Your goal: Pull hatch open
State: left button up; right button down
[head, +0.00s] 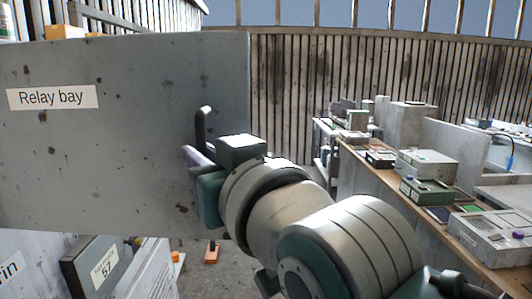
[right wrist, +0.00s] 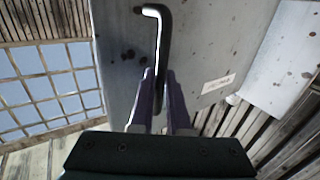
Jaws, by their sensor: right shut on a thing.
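The hatch (head: 130,140) is a large grey, stained panel labelled "Relay bay" that fills the left of the head view. Its dark bar handle (head: 204,125) stands near the panel's right edge. My right gripper (head: 192,155) is at the handle's lower part, with my arm coming in from the lower right. In the right wrist view the purple fingers (right wrist: 163,100) are closed around the handle (right wrist: 160,45), whose bent upper end sticks out beyond them. The hatch face (right wrist: 195,50) shows behind the handle. My left gripper is not in view.
A long bench (head: 375,178) with several boxy devices runs along the right. A grey box labelled "57" (head: 100,262) stands below the hatch. A small orange object (head: 211,252) lies on the floor. A slatted wall (head: 330,90) closes the back.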

jog(key=shift+a, duration=0.1)
jog(key=c, duration=1.2)
grip_release()
jog(key=shift+o, duration=0.2)
jog(key=b+v, duration=0.3)
jog(key=v, duration=0.7)
jog(key=shift+b, duration=0.3)
